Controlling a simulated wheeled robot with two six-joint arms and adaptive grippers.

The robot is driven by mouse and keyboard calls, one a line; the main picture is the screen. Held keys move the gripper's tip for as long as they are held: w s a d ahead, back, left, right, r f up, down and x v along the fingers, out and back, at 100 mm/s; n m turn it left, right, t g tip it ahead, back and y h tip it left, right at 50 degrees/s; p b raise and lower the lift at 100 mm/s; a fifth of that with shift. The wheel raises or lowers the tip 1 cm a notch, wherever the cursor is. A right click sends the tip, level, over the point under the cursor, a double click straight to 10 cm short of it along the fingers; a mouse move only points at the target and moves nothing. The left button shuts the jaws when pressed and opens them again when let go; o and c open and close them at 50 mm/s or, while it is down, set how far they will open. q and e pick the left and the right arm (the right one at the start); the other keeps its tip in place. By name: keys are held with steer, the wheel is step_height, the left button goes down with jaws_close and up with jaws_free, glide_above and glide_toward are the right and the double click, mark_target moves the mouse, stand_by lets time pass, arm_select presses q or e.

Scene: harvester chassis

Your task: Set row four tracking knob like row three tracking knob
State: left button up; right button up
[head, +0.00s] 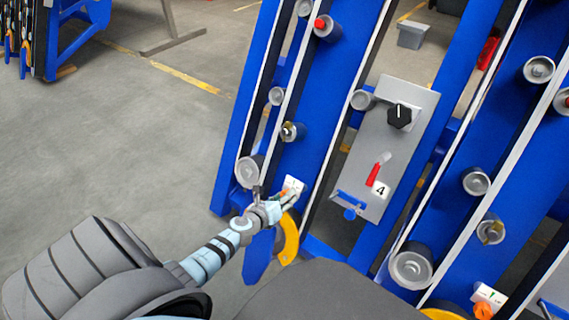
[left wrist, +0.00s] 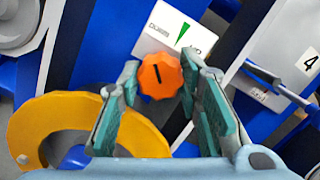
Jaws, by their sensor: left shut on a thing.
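An orange tracking knob (left wrist: 160,75) with a short black line sits at the lower edge of a white plate (left wrist: 180,28) in the left wrist view. The plate carries a green pointer mark, up and right of the knob, and small lettering. The black line slants from upper left to lower right. My left gripper (left wrist: 158,84) has its teal fingers on both sides of the knob and is shut on it. In the head view my left gripper (head: 284,202) reaches the white plate (head: 293,186) and largely hides this knob. Another orange knob (head: 483,311) shows at the lower right. My right gripper is not in view.
A grey panel (head: 400,140) marked 4 holds a black knob (head: 399,116) and a red lever (head: 376,172). Blue chassis beams with grey rollers stand around it. A yellow curved part (left wrist: 30,125) lies close by my left fingers. Open floor (head: 130,130) is at left.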

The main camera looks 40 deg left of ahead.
arm_select(q)
steer(key=o, duration=1.1)
steer(key=shift+o, duration=0.2)
